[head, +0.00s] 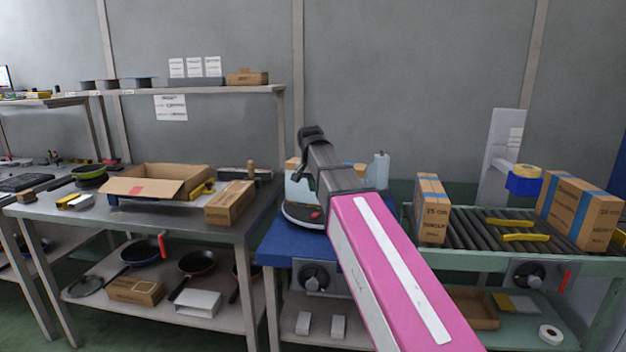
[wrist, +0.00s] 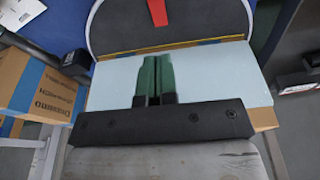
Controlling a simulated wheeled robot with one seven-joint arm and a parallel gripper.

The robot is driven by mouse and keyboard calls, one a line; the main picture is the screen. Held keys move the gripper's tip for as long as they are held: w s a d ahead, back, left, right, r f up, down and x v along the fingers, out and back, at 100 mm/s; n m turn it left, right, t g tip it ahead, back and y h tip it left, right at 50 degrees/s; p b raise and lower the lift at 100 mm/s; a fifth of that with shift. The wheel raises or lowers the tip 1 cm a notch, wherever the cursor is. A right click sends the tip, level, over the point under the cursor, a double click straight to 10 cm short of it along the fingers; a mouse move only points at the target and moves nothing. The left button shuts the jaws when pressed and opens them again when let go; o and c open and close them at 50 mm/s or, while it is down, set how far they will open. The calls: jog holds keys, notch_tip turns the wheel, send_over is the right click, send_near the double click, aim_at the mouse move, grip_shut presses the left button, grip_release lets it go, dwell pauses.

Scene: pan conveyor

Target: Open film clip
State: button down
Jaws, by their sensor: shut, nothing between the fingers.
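In the wrist view my gripper (wrist: 156,62) has its two green fingers pressed together with nothing between them. They are in front of a pale blue, film-like panel (wrist: 108,78); I cannot tell whether they touch it. Beyond it is a dark round plate (wrist: 205,20) with a red strip (wrist: 158,12). In the head view the round plate (head: 302,216) lies on a blue-topped table (head: 285,243), partly behind my pink and black arm. I cannot surely pick out the film clip; a small dark part (wrist: 76,62) stands left of the panel.
A cardboard box with blue tape (wrist: 35,85) is at the left of the wrist view. In the head view a roller conveyor (head: 475,232) with taped boxes (head: 432,208) stands right. A steel table (head: 150,219) with an open carton (head: 158,186) stands left.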

aim_at(313, 216)
notch_tip(313, 216, down, 8)
jog(key=shift+f, duration=0.25)
dwell(0.5)
jog(key=shift+s+a+f+t+h, duration=0.1)
jog(key=shift+s+f+t+h, duration=0.2)
jog(key=shift+s+f+t, duration=0.45)
jog(key=shift+w+a+t+h, duration=0.1)
jog(key=shift+t+h, duration=0.3)
jog(key=shift+t, duration=0.65)
jog(key=shift+f, duration=0.3)
